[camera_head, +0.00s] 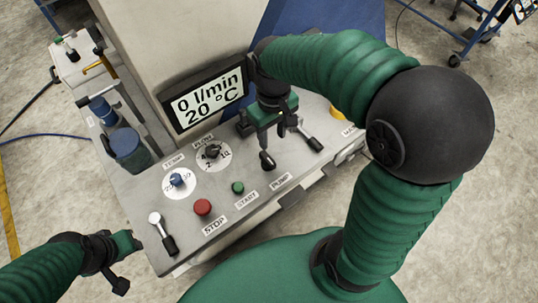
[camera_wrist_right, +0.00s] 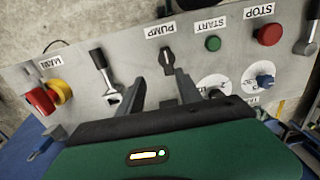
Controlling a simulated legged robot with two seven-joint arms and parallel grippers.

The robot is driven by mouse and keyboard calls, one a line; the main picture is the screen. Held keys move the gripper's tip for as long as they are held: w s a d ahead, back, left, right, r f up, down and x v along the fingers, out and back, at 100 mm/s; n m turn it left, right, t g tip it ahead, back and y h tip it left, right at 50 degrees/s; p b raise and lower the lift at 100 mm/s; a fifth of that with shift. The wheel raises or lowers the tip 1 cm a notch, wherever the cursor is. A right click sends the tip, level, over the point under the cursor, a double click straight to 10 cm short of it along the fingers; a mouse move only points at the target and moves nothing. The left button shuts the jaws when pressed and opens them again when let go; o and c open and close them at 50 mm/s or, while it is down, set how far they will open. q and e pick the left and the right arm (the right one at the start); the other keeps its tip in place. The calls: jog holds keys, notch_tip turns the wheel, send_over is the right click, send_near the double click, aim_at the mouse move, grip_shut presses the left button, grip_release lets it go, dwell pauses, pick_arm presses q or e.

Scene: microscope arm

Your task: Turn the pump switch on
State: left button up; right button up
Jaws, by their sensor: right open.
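The pump switch is a small black knob (camera_head: 267,160) beside the PUMP label (camera_head: 280,181) on the grey control panel (camera_head: 234,211). In the right wrist view the knob (camera_wrist_right: 167,60) lies just past my right fingertips, between their lines, its long side pointing roughly at the PUMP label (camera_wrist_right: 160,31). My right gripper (camera_head: 270,134) is above the panel, open and empty. Its two dark fingers also show in the right wrist view (camera_wrist_right: 159,88), parted. I cannot tell whether they touch the panel. My left gripper (camera_head: 118,264) is off the panel's left front corner, its jaws unclear.
A black-handled lever (camera_wrist_right: 100,66) is close to one right finger. The green START button (camera_wrist_right: 213,43) and red STOP button (camera_wrist_right: 268,34) are on the other side. A red and yellow MAIN switch (camera_wrist_right: 42,99) is farther off. The display (camera_head: 205,100) stands behind the dials.

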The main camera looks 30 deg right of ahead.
aim_at(268, 157)
jog(key=a+f, duration=0.1)
jog(key=f, duration=0.2)
jog(key=a+f, duration=0.1)
jog(key=f, duration=0.1)
jog(key=a+f+b, duration=0.1)
jog(key=f, duration=0.2)
jog(key=shift+f, duration=0.35)
jog(key=shift+d+f, duration=0.25)
jog(key=shift+f, duration=0.05)
jog(key=shift+d+f, duration=0.2)
jog(key=shift+d, duration=0.6)
jog(key=shift+c, duration=1.2)
jog(key=shift+a+r, duration=0.1)
jog(key=shift+a, duration=0.5)
grip_shut()
pick_arm(q)
jog(key=shift+a+f, duration=0.6)
jog(key=shift+a, duration=0.15)
pick_arm(e)
jog(key=shift+d, duration=0.25)
